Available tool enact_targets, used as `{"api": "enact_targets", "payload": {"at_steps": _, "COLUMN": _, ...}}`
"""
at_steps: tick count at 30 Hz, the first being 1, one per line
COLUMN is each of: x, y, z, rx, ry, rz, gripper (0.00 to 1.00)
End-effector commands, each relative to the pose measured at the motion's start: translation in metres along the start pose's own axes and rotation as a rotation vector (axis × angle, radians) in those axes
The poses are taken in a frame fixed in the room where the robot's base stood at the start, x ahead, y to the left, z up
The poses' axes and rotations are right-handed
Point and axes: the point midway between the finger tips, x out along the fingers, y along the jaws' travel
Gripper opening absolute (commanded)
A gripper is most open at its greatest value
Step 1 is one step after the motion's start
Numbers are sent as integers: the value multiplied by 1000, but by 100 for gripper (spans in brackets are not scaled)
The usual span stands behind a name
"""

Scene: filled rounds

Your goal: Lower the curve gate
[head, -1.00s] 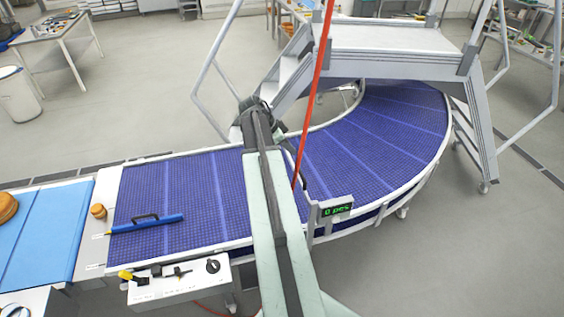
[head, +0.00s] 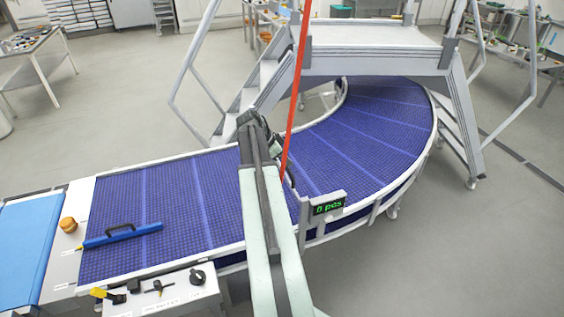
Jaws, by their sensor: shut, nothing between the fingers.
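A thin red-orange bar (head: 294,95) stands raised and slightly tilted at the inner part of the conveyor curve, its top running out of the picture. It looks like the curve gate; its foot is partly hidden behind my arm. A blue bar with a black handle (head: 122,235) lies low across the left end of the purple-blue belt (head: 195,195).
A control box (head: 160,292) with a knob and levers stands at the front left. A counter display (head: 329,206) reads "0 pcs". A grey step bridge (head: 375,35) spans the belt's far end. A brown round (head: 68,225) sits left of the blue bar. Floor at right is clear.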

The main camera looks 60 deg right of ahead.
Motion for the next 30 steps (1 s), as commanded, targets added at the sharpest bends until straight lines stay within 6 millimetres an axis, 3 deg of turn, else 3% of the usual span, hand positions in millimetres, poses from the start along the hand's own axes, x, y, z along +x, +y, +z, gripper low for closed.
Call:
{"api": "enact_targets", "payload": {"at_steps": 2, "x": 12, "y": 0, "z": 11, "rx": -1, "ry": 0, "rz": 0, "gripper": 0}}
{"api": "enact_targets", "payload": {"at_steps": 17, "x": 16, "y": 0, "z": 16, "rx": -1, "ry": 0, "rz": -1, "gripper": 0}}
{"api": "enact_targets", "payload": {"at_steps": 23, "x": 43, "y": 0, "z": 35, "rx": -1, "ry": 0, "rz": -1, "gripper": 0}}
{"api": "enact_targets", "payload": {"at_steps": 30, "x": 91, "y": -1, "z": 67, "rx": -1, "ry": 0, "rz": -1, "gripper": 0}}
